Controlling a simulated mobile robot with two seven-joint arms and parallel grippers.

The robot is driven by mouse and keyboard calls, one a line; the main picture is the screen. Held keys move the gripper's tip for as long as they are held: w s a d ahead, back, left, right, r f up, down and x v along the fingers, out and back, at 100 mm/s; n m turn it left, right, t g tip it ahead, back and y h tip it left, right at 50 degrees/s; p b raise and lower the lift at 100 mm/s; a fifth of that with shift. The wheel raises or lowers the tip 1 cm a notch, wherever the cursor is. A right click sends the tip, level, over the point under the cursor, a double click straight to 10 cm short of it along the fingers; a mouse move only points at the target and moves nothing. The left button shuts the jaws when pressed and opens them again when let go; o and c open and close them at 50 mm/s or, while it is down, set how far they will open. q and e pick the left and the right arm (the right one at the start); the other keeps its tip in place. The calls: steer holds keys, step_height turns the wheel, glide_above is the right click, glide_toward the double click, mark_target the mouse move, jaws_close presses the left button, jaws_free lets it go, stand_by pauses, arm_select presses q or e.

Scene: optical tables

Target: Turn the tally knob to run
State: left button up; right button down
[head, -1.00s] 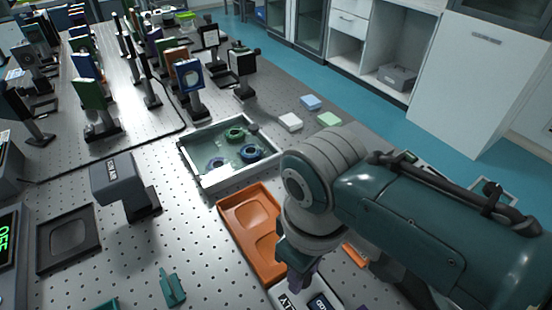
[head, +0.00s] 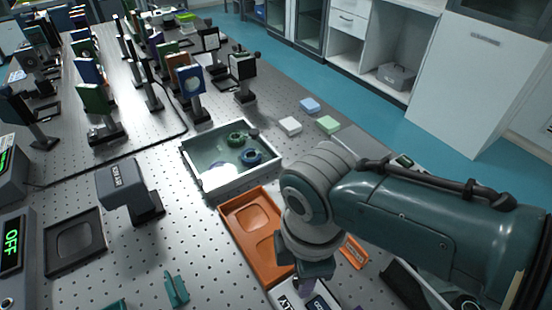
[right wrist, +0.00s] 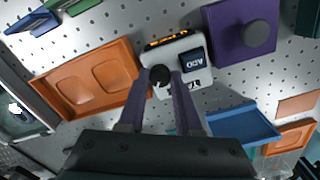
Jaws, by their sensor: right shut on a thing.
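The tally box (right wrist: 183,48) is a white box in the right wrist view, with a lit orange display (right wrist: 166,40), a dark ADD button (right wrist: 193,62) and a black round knob (right wrist: 159,75). A small pale mark shows on the knob, but I cannot read its setting. My right gripper (right wrist: 162,82) has its purple fingers on either side of the knob and is shut on it. In the head view the box (head: 286,297) is cut off at the bottom edge, and my right wrist hides the knob. My left gripper is not in view.
An orange tray (head: 228,211) lies beside the box. A purple block with a round knob (right wrist: 240,28) and a blue tray (right wrist: 240,125) are close by. A glass-like tray with rings (head: 188,165) and a grey scanner-like stand (head: 122,182) stand farther back.

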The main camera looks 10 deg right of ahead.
steer(key=n, duration=0.3)
steer(key=shift+n, duration=2.1)
